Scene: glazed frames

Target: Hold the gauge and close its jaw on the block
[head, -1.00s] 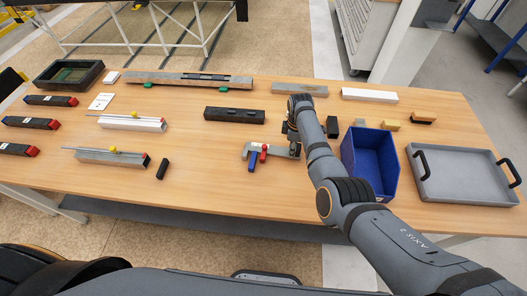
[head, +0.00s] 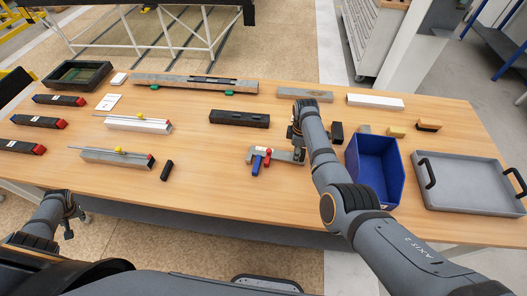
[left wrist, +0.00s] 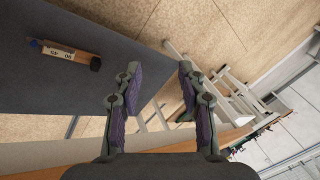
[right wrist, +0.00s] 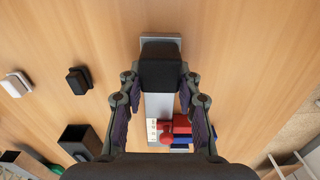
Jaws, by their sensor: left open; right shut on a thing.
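The gauge (head: 284,155) is a grey bar with jaws at its left end and red and blue handles, lying on or just above the table. My right gripper (head: 297,138) is shut on its bar. A black block with recesses (head: 240,118) lies behind the gauge. I cannot tell which block is meant.
A blue bin (head: 398,176) and a grey tray (head: 463,202) stand to the right. Small yellowish blocks (head: 396,131) lie behind the bin. Two metal rails (head: 115,157) and a small black block (head: 167,170) lie left. The table between the small block and gauge is clear.

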